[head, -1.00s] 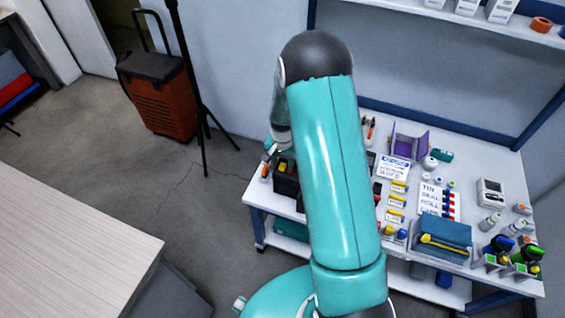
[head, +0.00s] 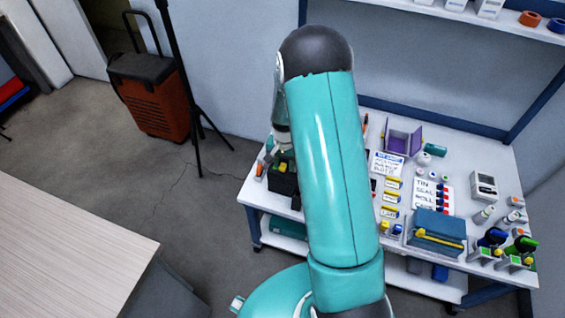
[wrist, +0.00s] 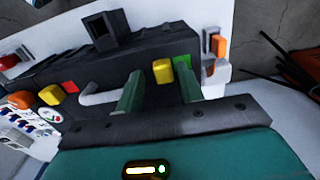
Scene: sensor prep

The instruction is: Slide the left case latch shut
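The black case (wrist: 140,62) lies across the wrist view with a pale grey handle (wrist: 98,96). One yellow latch (wrist: 162,70) sits beside a green patch (wrist: 182,62), at the end that is left in the head view. A second yellow latch (wrist: 52,95) sits beside a red patch (wrist: 70,87). My gripper (wrist: 158,88) is open, its two green fingers apart on either side of the first latch. I cannot tell whether either finger touches it. In the head view my arm hides much of the case (head: 284,184).
An orange and grey item (wrist: 219,46) stands close beside the case's left end. The white table (head: 362,206) holds a blue box (head: 437,226), a purple holder (head: 402,138) and several small parts to the right. A wooden table (head: 60,245) stands front left.

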